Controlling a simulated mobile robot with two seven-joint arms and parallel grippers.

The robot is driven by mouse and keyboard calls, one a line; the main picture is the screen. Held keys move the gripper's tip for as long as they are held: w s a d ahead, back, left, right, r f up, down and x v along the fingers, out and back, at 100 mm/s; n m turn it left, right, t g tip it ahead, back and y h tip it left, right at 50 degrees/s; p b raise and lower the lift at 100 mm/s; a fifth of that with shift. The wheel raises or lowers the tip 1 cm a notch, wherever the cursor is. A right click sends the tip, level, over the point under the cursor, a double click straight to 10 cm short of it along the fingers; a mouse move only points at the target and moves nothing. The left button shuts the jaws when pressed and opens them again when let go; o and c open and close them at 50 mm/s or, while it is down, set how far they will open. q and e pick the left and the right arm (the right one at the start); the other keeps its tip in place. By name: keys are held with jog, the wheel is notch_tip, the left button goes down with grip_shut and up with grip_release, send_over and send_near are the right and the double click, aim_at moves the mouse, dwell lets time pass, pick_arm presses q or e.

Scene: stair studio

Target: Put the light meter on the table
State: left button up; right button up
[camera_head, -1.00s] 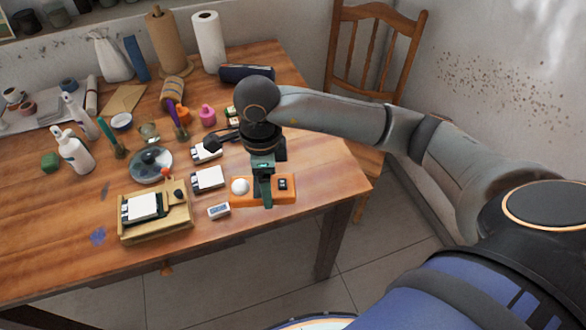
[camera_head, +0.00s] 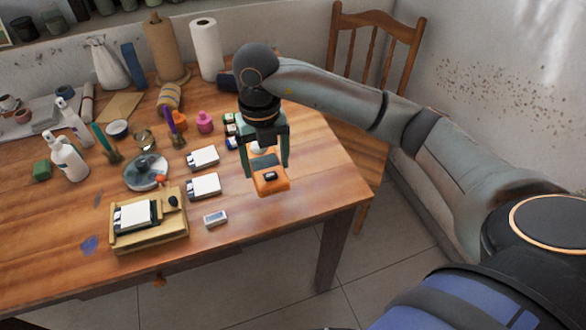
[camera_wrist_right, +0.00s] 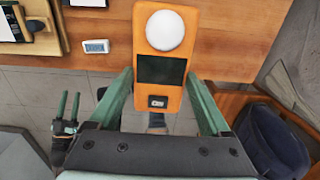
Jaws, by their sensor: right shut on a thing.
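The light meter (camera_head: 271,183) is orange with a dark screen, a small black button and a white dome. My right gripper (camera_head: 267,165) is shut on it, with a green finger on each side, and holds it over the table's right front part. In the right wrist view the light meter (camera_wrist_right: 159,68) sits between the fingers, dome pointing away from the palm. The table (camera_head: 300,190) is brown wood.
A small white timer-like device (camera_head: 215,218) and white-topped boxes (camera_head: 204,186) lie left of the meter. A wooden tray (camera_head: 175,238) stands farther left. Bottles (camera_head: 69,160) and jars crowd the back left. A chair (camera_head: 375,50) stands behind. The table's right corner is clear.

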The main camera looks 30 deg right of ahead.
jog(key=w+d+f, duration=0.1)
jog(key=d+f, duration=0.1)
jog(key=w+d+f, duration=0.1)
jog(key=d+f, duration=0.1)
jog(key=d, duration=0.1)
jog(key=w+d+f, duration=0.1)
jog(key=d+f, duration=0.2)
jog(key=shift+w+d, duration=0.1)
jog(key=shift+d+f, duration=0.2)
jog(key=shift+f, duration=0.05)
jog(key=shift+w+d+f, duration=0.15)
jog(key=shift+f, duration=1.6)
jog(key=shift+f, duration=0.15)
jog(key=o, duration=1.3)
